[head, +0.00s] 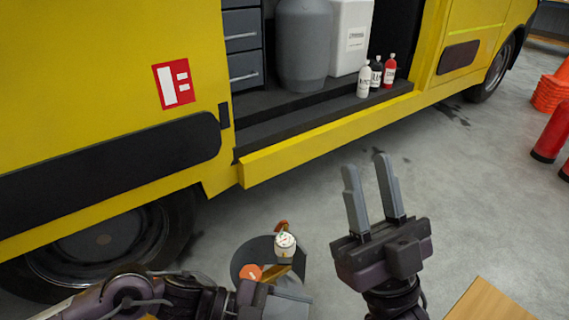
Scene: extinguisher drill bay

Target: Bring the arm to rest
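My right gripper (366,160) stands up in the lower middle of the head view, in front of the yellow van's sill. Its two grey fingers are spread apart with nothing between them. It touches nothing that I can see. My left arm comes in low from the left, and its gripper end (264,299) is at the bottom edge. Its fingers are not clear, so I cannot tell whether it is open or shut. The task names only the arm, and which arm is not clear.
Just beyond my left gripper are a dark round container (244,257), a white speckled item (285,245) and an orange disc (250,273). The yellow van (300,152) spans the back, with several bottles on its step. Red cylinders (551,132) stand right. A wooden surface (490,302) is lower right.

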